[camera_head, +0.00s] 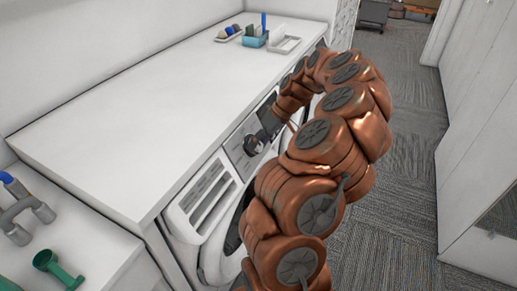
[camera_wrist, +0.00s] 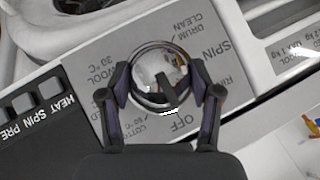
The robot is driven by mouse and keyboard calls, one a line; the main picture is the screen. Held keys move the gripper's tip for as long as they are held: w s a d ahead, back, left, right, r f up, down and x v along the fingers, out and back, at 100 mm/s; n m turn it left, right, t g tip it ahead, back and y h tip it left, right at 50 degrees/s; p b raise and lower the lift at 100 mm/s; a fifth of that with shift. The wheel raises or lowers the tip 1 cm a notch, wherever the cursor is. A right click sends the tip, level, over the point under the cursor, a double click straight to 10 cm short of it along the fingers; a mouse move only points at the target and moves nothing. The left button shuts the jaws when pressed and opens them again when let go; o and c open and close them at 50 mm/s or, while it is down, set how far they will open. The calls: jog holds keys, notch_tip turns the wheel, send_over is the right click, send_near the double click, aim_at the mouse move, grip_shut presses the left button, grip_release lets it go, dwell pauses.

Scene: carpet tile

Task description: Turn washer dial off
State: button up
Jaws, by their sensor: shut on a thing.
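The washer (camera_head: 207,196) stands under a white counter in the head view, its front facing right. Its dial (camera_wrist: 158,72) is a round shiny knob in the middle of the wrist view, on a grey panel with printed labels. The word OFF (camera_wrist: 180,124) shows just below the dial, toward my gripper's palm. My gripper (camera_wrist: 160,88) has its two fingers on either side of the dial and is shut on it.
The white counter (camera_head: 150,110) runs above the washer, with small trays and a blue holder (camera_head: 255,38) at its far end. A green item (camera_head: 55,268) and a blue-grey item (camera_head: 28,212) are at lower left. Carpet (camera_head: 400,120) lies clear on the right.

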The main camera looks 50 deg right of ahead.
dwell(0.5)
jog(key=o, duration=1.1)
jog(key=shift+o, duration=0.2)
jog(key=v, duration=1.2)
jog(key=shift+d, duration=0.1)
jog(key=shift+w, duration=0.1)
